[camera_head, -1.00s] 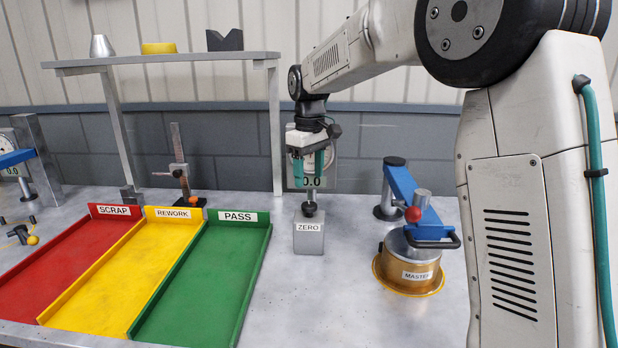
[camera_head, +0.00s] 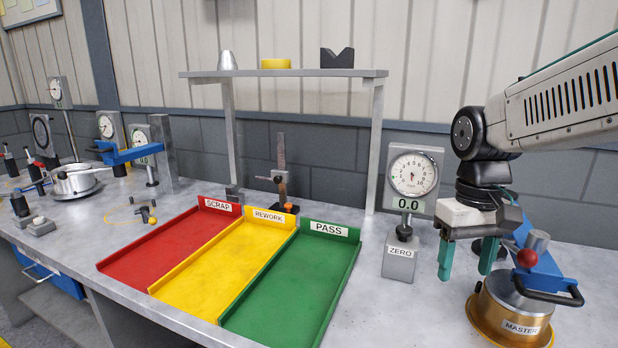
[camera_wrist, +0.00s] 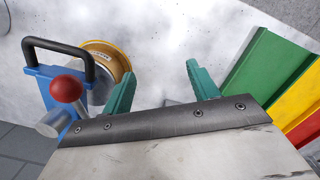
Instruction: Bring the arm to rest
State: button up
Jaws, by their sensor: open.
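My gripper (camera_head: 466,262) hangs from my arm at the right of the head view, between the ZERO gauge and the brass MASTER piece. Its two green fingers are apart with nothing between them. In the wrist view the open fingers (camera_wrist: 161,90) point over bare worktop. The fingers look above the bench surface; the exact height I cannot tell.
The MASTER piece (camera_head: 500,318) with its blue clamp (camera_head: 540,275) stands close right of my gripper. The ZERO gauge (camera_head: 413,180) stands close left. Red SCRAP (camera_head: 165,245), yellow REWORK (camera_head: 225,262) and green PASS (camera_head: 290,280) trays look empty. A shelf (camera_head: 285,73) stands behind.

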jog(key=s+d+f+m+t, duration=0.1)
jog(key=s+t, duration=0.1)
jog(key=s, duration=1.4)
jog(key=shift+s, duration=0.25)
dwell(1.2)
